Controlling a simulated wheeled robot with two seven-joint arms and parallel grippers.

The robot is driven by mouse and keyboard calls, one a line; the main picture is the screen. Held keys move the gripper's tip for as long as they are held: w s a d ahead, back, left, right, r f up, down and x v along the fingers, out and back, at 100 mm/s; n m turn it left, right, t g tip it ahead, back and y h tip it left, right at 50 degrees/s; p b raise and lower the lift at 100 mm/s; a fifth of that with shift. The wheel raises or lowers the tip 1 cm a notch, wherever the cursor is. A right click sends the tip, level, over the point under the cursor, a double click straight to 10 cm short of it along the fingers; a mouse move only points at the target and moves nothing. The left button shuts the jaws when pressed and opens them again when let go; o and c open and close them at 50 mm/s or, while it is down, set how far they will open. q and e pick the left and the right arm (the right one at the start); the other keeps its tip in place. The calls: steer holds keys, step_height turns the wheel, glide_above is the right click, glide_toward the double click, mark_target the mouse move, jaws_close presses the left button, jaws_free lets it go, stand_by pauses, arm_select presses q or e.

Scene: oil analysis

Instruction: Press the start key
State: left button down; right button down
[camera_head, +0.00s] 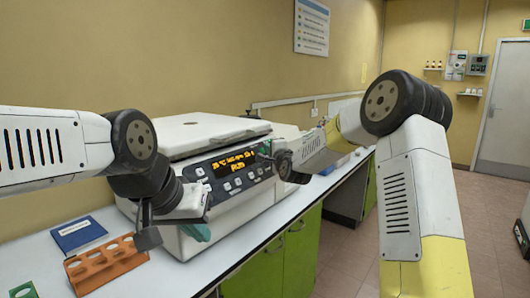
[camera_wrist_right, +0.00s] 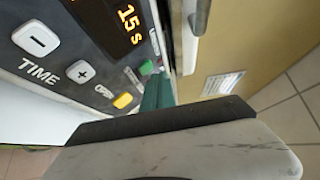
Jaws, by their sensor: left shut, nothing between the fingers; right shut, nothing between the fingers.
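A white bench machine (camera_head: 205,130) has a dark control panel (camera_head: 215,190) with a lit display (camera_head: 235,163). In the right wrist view, the panel shows minus and plus TIME keys, a yellow key (camera_wrist_right: 122,100) and a small green key (camera_wrist_right: 146,68). No start label is readable. My right gripper (camera_head: 267,149), with teal fingers, is shut and empty at the panel's right end. Its fingers (camera_wrist_right: 157,82) look close beside the green key; I cannot tell whether they touch. My left gripper (camera_head: 198,233) is shut and empty at the machine's front left.
An orange rack (camera_head: 105,264) and a blue booklet (camera_head: 78,233) lie on the white counter (camera_head: 37,258), left of the machine. A green item (camera_head: 22,288) sits at the counter's lower left. Green cabinets (camera_head: 270,262) are below. Open floor lies at the right.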

steer(key=shift+d, duration=0.1)
steer(key=s+d+r, duration=0.2)
steer(key=d, duration=0.1)
steer(key=shift+s+d+r, duration=0.15)
steer(key=shift+s+r, duration=0.1)
steer(key=shift+r, duration=0.05)
stand_by(0.6)
steer(key=s+d+f+n+g+h, duration=0.1)
steer(key=s+d+n+g, duration=0.2)
steer(key=s, duration=1.2)
steer(key=s+d+f+n+g+h, duration=0.1)
steer(key=s+d+n+g, duration=0.3)
steer(key=s, duration=1.1)
steer(key=s+d+f+n+g+h, duration=0.1)
steer(key=s+d+f+n+g, duration=0.2)
steer(key=s, duration=1.2)
steer(key=d+n, duration=0.3)
steer(key=n, duration=0.1)
steer(key=shift+s+n+g, duration=0.2)
steer(key=shift+n+g, duration=0.1)
steer(key=shift+g, duration=0.1)
